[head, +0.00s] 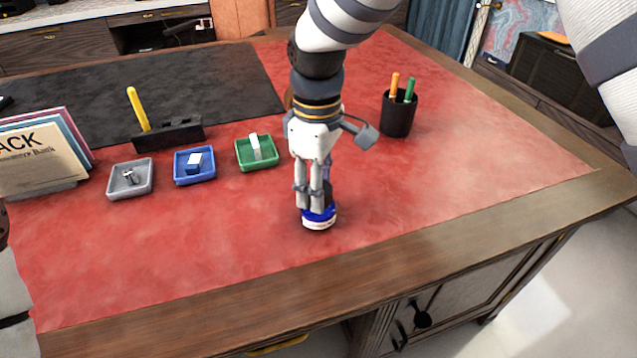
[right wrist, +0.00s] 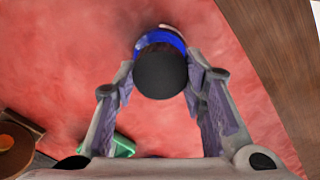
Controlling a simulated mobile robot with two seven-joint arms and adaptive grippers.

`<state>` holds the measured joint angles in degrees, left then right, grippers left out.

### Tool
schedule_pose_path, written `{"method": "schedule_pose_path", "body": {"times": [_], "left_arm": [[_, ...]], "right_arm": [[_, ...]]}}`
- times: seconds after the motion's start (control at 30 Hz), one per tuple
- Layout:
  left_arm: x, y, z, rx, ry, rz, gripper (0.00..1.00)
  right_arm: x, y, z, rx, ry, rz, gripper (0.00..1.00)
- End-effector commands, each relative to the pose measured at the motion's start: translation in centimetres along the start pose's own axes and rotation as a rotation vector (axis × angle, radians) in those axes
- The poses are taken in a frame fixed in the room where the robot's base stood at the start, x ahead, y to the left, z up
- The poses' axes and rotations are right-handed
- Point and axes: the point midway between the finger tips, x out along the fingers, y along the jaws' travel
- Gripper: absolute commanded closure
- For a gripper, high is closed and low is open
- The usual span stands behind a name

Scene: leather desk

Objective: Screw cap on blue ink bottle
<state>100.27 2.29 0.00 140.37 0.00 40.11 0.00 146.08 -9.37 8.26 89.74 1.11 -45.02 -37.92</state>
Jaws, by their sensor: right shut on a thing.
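The blue ink bottle (head: 318,216) stands upright on the red leather near the desk's front edge, with a white band at its base. In the right wrist view its blue body (right wrist: 160,39) shows behind the round black cap (right wrist: 161,76). My right gripper (head: 310,207) comes down from above, with its fingers on either side of the cap and shut on it. The cap sits over the bottle's top. The fingers hide much of it in the head view, and I cannot tell how tightly it is seated. My left gripper is out of view.
Grey (head: 131,192), blue (head: 195,179) and green (head: 257,166) trays with small items lie left of the bottle. A black pen cup (head: 398,117) stands behind right. Papers in a holder (head: 43,161) stand far left. The leather right of the bottle is clear.

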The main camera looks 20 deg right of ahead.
Motion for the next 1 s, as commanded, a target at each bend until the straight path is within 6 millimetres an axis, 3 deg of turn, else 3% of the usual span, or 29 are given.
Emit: {"method": "schedule_pose_path", "body": {"times": [0.27,0.5,0.83,1.0], "left_arm": [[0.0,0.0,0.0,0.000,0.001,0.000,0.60],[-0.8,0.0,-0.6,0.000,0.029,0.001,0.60],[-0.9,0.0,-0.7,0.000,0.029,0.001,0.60],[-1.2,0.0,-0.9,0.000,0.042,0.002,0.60]], "right_arm": [[0.2,-0.1,0.1,0.025,-0.004,-0.003,0.88],[0.1,-0.1,0.1,0.308,-0.005,-0.001,0.88],[0.2,-0.1,0.1,0.363,-0.006,-0.004,0.88],[0.1,-0.1,0.1,0.512,-0.006,-0.002,0.88]]}}
